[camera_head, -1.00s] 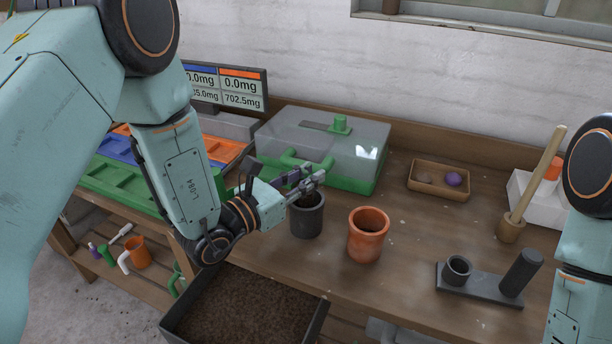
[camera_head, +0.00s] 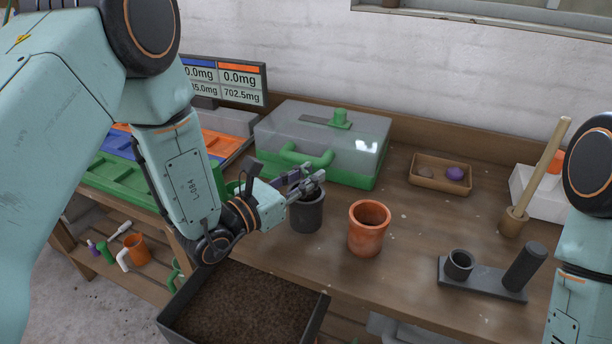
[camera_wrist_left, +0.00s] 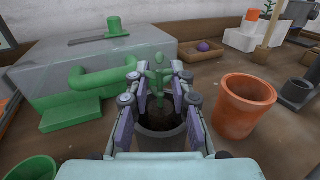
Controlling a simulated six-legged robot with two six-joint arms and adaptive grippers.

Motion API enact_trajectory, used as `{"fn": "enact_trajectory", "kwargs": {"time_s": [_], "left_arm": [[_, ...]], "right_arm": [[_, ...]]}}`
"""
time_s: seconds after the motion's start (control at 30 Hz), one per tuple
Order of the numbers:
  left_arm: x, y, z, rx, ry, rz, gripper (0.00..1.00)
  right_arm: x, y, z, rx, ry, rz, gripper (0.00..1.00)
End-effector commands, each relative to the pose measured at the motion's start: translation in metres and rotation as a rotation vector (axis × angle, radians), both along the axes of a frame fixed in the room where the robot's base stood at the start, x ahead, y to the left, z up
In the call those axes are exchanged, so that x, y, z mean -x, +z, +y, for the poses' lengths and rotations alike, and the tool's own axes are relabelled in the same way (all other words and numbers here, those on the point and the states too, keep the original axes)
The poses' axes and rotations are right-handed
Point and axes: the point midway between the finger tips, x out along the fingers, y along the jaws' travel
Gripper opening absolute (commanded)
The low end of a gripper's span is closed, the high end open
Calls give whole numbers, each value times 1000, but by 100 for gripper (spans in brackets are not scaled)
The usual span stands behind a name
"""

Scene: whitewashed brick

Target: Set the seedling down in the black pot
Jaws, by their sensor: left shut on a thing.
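The black pot (camera_head: 307,216) stands upright on the bench, left of the terracotta pot. My left gripper (camera_head: 312,182) is over its mouth. In the left wrist view the gripper (camera_wrist_left: 160,88) is shut on the green seedling (camera_wrist_left: 158,68), whose leaves show between the fingers. The seedling's lower end is above or inside the mouth of the black pot (camera_wrist_left: 158,140); its depth cannot be told. In the head view the seedling is hidden by the gripper. My right gripper is out of view; only part of that arm shows at the right edge.
The terracotta pot (camera_head: 368,232) stands close to the right of the black pot. A clear box with a green base (camera_head: 345,180) is behind. A soil bin (camera_head: 240,305) is in front. A small wooden tray (camera_head: 425,184) and a dark stand (camera_head: 480,278) are to the right.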

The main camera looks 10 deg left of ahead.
Motion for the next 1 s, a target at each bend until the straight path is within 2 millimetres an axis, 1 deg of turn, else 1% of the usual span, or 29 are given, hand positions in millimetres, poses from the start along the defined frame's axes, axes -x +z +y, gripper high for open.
{"fn": "enact_trajectory", "kwargs": {"time_s": [1.0], "left_arm": [[0,-18,0,0,0,0,0]], "right_arm": [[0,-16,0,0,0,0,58]]}}
